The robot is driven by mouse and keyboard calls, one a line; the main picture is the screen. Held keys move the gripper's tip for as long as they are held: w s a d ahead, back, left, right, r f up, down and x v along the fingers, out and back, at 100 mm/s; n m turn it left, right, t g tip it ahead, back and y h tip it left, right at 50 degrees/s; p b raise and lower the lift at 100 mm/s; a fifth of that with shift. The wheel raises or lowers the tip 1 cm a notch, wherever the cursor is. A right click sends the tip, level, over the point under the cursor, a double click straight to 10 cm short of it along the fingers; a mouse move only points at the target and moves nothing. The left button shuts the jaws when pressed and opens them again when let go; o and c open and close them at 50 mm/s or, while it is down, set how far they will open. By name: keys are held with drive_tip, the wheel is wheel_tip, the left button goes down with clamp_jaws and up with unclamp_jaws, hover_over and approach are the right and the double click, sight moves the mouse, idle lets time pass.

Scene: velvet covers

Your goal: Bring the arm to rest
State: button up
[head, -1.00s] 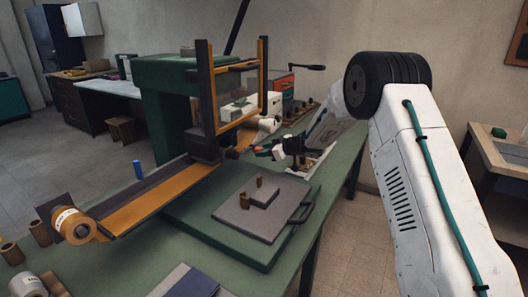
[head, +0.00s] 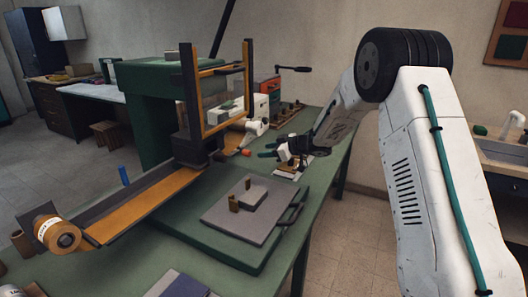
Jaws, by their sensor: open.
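My arm (head: 425,150) is white with a black ribbed joint and a teal cable, and rises at the right of the head view. Its forearm reaches down and away over the green table. My gripper (head: 268,154) is at the far end of it, small in the picture, above the table between the grey plate and the upright frame. It points left and its jaws are apart. I see nothing held between them.
The green table (head: 100,265) carries a green press with an upright frame (head: 247,85), an orange-brown chute (head: 150,205), a tape roll (head: 57,234) and a grey plate (head: 250,222) with a block on it. A wooden bench (head: 500,153) stands at the right. Floor shows between.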

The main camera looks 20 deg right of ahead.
drive_tip(key=shift+d, duration=0.1)
